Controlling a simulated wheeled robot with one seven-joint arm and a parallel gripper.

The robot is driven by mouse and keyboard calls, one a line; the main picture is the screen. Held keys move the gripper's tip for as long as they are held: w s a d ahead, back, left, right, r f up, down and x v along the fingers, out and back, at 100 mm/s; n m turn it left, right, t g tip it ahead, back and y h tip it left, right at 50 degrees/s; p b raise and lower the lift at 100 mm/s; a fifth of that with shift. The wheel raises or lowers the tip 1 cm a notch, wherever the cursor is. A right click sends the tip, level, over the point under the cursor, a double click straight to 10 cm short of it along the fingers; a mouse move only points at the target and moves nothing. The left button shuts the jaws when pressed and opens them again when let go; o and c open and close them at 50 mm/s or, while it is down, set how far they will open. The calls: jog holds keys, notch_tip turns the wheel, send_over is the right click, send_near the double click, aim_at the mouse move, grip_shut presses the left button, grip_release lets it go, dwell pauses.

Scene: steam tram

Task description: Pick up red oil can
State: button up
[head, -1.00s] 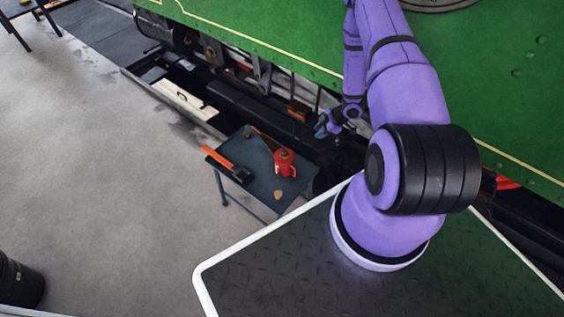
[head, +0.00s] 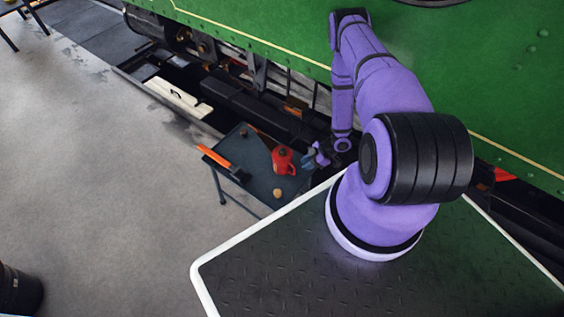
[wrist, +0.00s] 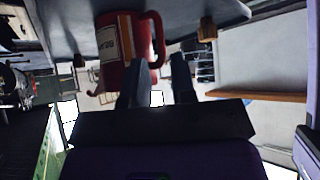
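The red oil can (head: 283,160) stands on a small dark table (head: 258,185) in the head view. In the wrist view, which looks upside down, the can (wrist: 122,45) shows a pale label and a red handle on its right side. My gripper (head: 311,158) is just right of the can in the head view, by the table's right edge. In the wrist view the two fingers (wrist: 157,82) are apart with nothing held between them. The left finger overlaps the can's lower part in the picture; whether they touch I cannot tell.
A tool with an orange handle (head: 216,157) lies on the table's left side. Small brown objects sit at the table's front (head: 277,193) and back (head: 244,132). The green tram side (head: 260,32) rises behind. Open floor (head: 100,180) lies to the left.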

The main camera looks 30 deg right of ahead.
aim_at(281, 166)
jog(key=shift+x, duration=2.75)
grip_shut()
